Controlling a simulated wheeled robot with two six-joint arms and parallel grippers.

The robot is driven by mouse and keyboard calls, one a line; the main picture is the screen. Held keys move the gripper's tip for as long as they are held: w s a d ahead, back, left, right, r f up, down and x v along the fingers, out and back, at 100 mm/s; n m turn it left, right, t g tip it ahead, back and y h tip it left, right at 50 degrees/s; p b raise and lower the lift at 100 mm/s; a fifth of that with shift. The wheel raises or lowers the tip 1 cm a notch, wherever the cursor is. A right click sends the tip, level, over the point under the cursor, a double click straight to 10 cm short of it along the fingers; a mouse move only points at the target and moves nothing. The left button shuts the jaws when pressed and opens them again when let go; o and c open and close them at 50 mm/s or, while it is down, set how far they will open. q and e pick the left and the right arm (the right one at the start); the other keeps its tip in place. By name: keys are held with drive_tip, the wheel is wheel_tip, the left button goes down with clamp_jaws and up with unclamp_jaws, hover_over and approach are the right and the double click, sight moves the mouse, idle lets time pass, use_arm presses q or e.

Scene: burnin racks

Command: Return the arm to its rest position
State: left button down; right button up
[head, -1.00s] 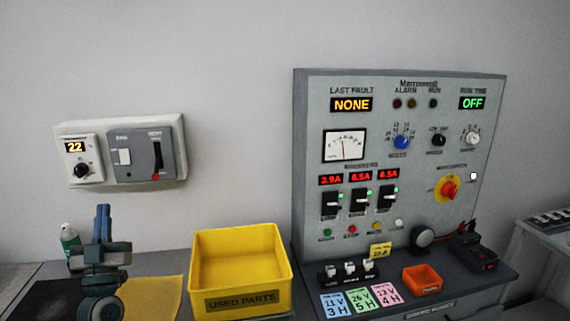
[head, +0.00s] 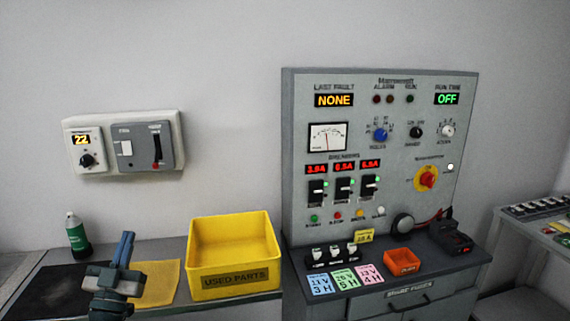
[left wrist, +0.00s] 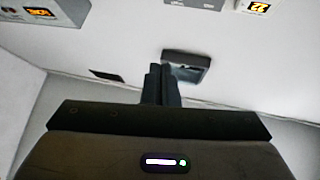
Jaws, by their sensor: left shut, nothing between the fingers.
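My left gripper (head: 124,250) stands upright at the lower left of the head view, in front of the bench with the yellow cloth. Its two blue fingers are together with nothing between them. In the left wrist view the shut dark fingers (left wrist: 161,84) point toward a grey wall. They touch nothing that I can see. My right gripper is not in view.
A yellow used-parts bin (head: 232,280) stands right of my left gripper. A green bottle (head: 77,235) and a black mat (head: 50,290) are to its left. The grey control panel (head: 300,180) stands at the right, with an orange tray (head: 402,262) before it.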

use_arm(q)
drive_tip(key=s+d+f+m+g+h, duration=0.15)
drive_tip(key=s+d+f+g, duration=0.35)
drive_tip(key=f, duration=0.5)
drive_tip(key=s+d+f+m+g+h, duration=0.1)
drive_tip(key=s+d+f+g+h, duration=0.1)
drive_tip(key=s+d+f+g, duration=0.6)
drive_tip(key=s+a+f+n+g+y, duration=0.2)
drive_tip(key=s+a+f+g+y, duration=0.15)
drive_tip(key=s+f, duration=0.6)
drive_tip(key=s+a+f+n+g+y, duration=0.2)
drive_tip(key=s+f+g, duration=0.25)
drive_tip(key=s, duration=0.95)
wheel_tip(320, 180, down, 30)
drive_tip(key=a+r+g, duration=0.1)
drive_tip(key=a+g, duration=0.1)
drive_tip(key=a, duration=0.1)
drive_tip(key=s+a+f+g, duration=0.1)
drive_tip(key=s+f, duration=1.7)
drive_tip(key=f, duration=0.2)
